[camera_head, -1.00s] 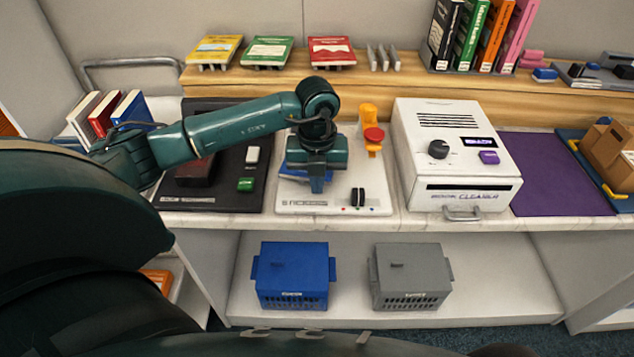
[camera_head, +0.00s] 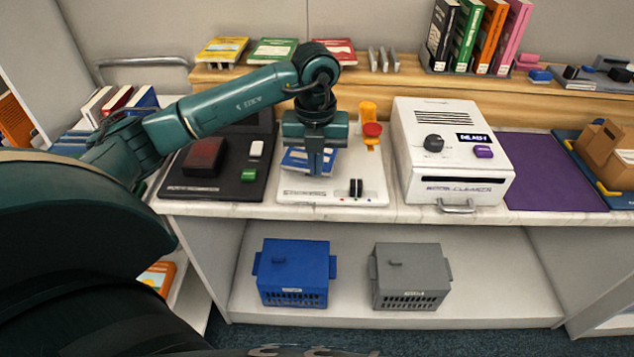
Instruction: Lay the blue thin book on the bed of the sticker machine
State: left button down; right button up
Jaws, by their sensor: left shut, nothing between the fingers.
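The blue thin book (camera_head: 296,160) lies flat on the white bed of the sticker machine (camera_head: 344,188), which has an orange post with a red knob (camera_head: 372,129) at its back right. My left gripper (camera_head: 318,172) points down over the book's right part, shut with nothing in it, and hides some of the book. I cannot tell whether the fingertips touch the cover. My right gripper is not in view.
A black machine (camera_head: 228,186) with a green button stands left and a white cleaner box (camera_head: 452,150) right. A purple mat (camera_head: 550,172) is clear. Blue (camera_head: 294,270) and grey (camera_head: 410,274) bins sit on the shelf below. Books stand on the back ledge.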

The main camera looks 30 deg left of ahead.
pick_arm(q)
notch_tip(320, 180, up, 4)
jog(key=shift+f, duration=0.1)
dwell(0.5)
